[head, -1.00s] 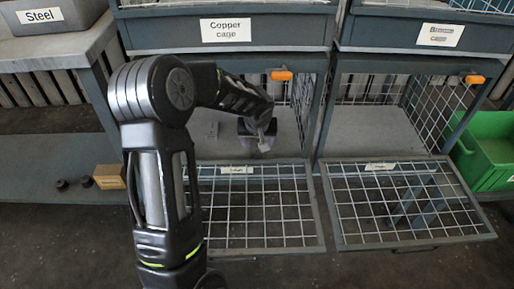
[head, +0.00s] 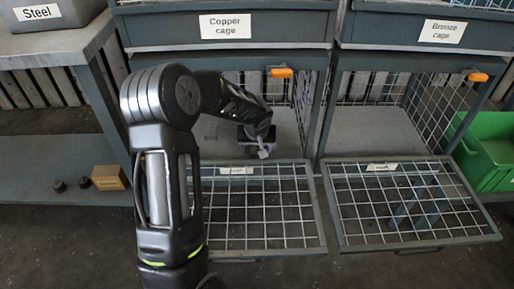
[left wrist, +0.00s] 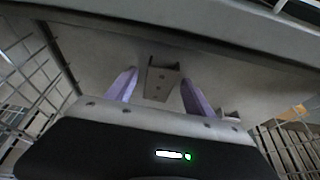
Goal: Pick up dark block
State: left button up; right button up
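My left gripper (head: 254,146) reaches into the open copper cage, low over its grey floor. In the left wrist view, its two purple fingers (left wrist: 160,86) are spread apart. A small grey-brown block (left wrist: 161,82) with dark spots on its face stands beyond and between the fingers, with visible gaps on both sides. I cannot tell whether this is the dark block. Another small dark-and-light piece (left wrist: 230,116) shows just right of the right finger. In the head view, my arm and gripper hide much of the cage interior. My right gripper is not in view.
The copper cage's mesh door (head: 262,210) is folded down in front. The bronze cage (head: 372,130) beside it is open too, its door (head: 410,205) also down. A tan block (head: 109,178) and two small dark pieces lie on the left shelf. A green bin (head: 490,155) stands right.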

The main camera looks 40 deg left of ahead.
aim_at(257, 149)
pick_arm(q)
grip_shut()
dwell(0.4)
jog(key=shift+r, duration=0.1)
jog(key=shift+r+p, duration=0.45)
jog(key=shift+r, duration=0.35)
notch_tip(257, 149, up, 2)
jog(key=shift+r+p, duration=0.15)
jog(key=shift+p, duration=0.4)
jog(key=s+a+p, duration=0.1)
jog(key=s+a, duration=0.2)
jog(key=a, duration=0.1)
jog(key=s+a+p, duration=0.2)
jog(key=s+a, duration=0.2)
jog(key=a, duration=0.1)
jog(key=s+a+p, duration=0.1)
jog(key=s+a, duration=0.3)
jog(key=a, duration=0.1)
jog(key=shift+a+f, duration=0.2)
jog(key=shift+f, duration=0.1)
